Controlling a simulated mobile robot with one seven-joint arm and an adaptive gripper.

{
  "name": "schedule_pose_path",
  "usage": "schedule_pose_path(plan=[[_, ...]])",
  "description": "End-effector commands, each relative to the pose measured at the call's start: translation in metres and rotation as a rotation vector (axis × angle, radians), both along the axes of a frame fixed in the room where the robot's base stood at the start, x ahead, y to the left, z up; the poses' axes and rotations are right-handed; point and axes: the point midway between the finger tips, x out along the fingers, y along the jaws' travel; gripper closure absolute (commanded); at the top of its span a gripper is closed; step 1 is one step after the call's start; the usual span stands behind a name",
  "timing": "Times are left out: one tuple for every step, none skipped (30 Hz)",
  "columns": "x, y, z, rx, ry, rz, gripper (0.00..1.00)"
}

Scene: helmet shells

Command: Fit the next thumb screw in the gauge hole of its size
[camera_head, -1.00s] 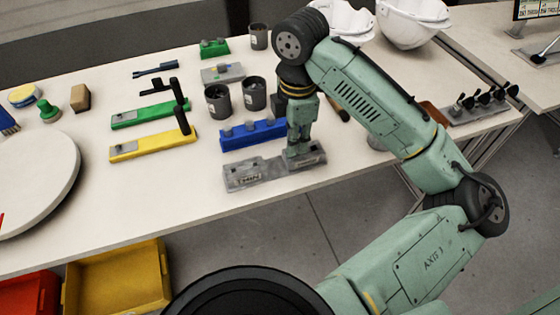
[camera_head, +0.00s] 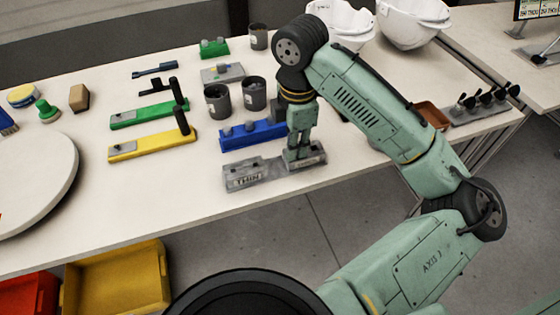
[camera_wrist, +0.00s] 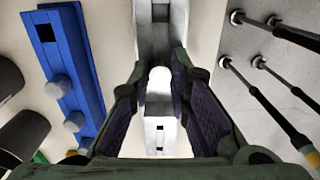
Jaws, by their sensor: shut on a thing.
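The grey gauge block (camera_head: 270,173) lies near the front edge of the table, marked THIN on its left part; the label on its right part is too small to read. My gripper (camera_head: 298,162) points down over its right part. In the wrist view my gripper (camera_wrist: 158,95) is shut on a pale, round-topped thumb screw (camera_wrist: 159,78), with the gauge block (camera_wrist: 159,14) beneath it. Whether the screw's lower end is in a hole is hidden. A blue rack (camera_head: 268,135) behind the gauge holds grey thumb screws (camera_head: 226,130); it also shows in the wrist view (camera_wrist: 82,55).
Two dark cups (camera_head: 217,101) (camera_head: 254,94) stand behind the blue rack. A yellow rail (camera_head: 150,146) and a green rail (camera_head: 145,116) lie to the left. White helmet shells (camera_head: 412,22) stand at the back. The table's front edge runs close to the gauge.

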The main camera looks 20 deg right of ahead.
Motion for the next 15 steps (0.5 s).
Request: schedule_pose_path(plan=[[0.0, 0.0, 0.0, 0.0, 0.0, 0.0, 1.0], [0.0, 0.0, 0.0, 0.0, 0.0, 0.0, 1.0], [0.0, 0.0, 0.0, 0.0, 0.0, 0.0, 1.0], [0.0, 0.0, 0.0, 0.0, 0.0, 0.0, 1.0], [0.0, 0.0, 0.0, 0.0, 0.0, 0.0, 1.0], [0.0, 0.0, 0.0001, 0.0, 0.0, 0.0, 0.81], [0.0, 0.0, 0.0001, 0.0, 0.0, 0.0, 0.79], [0.0, 0.0, 0.0, 0.0, 0.0, 0.0, 0.77], [0.0, 0.0, 0.0001, 0.0, 0.0, 0.0, 0.75], [0.0, 0.0, 0.0001, 0.0, 0.0, 0.0, 0.73], [0.0, 0.0, 0.0001, 0.0, 0.0, 0.0, 0.71], [0.0, 0.0, 0.0001, 0.0, 0.0, 0.0, 0.68], [0.0, 0.0, 0.0001, 0.0, 0.0, 0.0, 0.66], [0.0, 0.0, 0.0001, 0.0, 0.0, 0.0, 0.64], [0.0, 0.0, 0.0001, 0.0, 0.0, 0.0, 0.61]])
